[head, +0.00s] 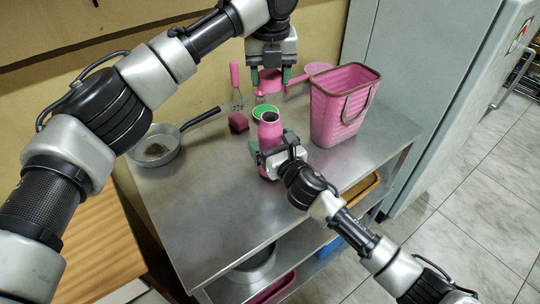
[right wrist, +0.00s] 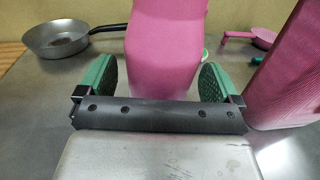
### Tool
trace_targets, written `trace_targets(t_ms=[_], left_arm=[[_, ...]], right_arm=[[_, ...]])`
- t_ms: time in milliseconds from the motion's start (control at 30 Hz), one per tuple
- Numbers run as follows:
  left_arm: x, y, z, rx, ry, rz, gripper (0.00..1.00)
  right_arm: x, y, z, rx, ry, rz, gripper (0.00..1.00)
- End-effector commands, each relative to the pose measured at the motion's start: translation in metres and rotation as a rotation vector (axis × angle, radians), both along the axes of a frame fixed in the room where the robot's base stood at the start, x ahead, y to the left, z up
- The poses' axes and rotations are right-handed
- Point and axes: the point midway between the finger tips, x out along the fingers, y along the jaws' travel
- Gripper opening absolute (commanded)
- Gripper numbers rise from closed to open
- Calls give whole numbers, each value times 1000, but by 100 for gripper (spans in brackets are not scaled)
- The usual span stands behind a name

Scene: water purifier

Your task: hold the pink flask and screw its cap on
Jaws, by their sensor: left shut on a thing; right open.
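The pink flask (head: 270,132) stands upright on the metal table, its dark mouth open at the top. My right gripper (head: 269,154) is open low around the flask. In the right wrist view, the flask (right wrist: 163,45) stands between the green finger pads, with a gap visible at each side. My left gripper (head: 270,78) points down above and behind the flask in the head view. It is shut on the pink cap (head: 268,85), which is apart from the flask's mouth. The cap's underside is hidden.
A pink basket (head: 338,112) stands close right of the flask. A green-rimmed round container (head: 260,109) sits behind it. A pink block (head: 238,122), a pink-handled whisk (head: 234,76) and a metal pan (head: 152,151) are left. A pink pan (head: 319,69) lies behind. The table's front left is clear.

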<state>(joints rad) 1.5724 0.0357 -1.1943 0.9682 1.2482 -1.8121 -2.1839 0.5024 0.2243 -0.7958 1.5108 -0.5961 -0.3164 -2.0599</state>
Motion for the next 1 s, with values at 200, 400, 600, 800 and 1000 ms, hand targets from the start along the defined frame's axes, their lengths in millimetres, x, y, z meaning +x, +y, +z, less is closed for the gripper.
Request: trace_targets(t_ms=[200,400,600,800,1000], left_arm=[[0,0,0,0,0,0,31],[0,0,0,0,0,0,31],[0,0,0,0,0,0,31],[0,0,0,0,0,0,31],[0,0,-1,0,0,0,31]], right_arm=[[11,6,0,1,0,1,94],[11,6,0,1,0,1,94],[11,6,0,1,0,1,75],[11,6,0,1,0,0,44],[11,6,0,1,0,0,22]])
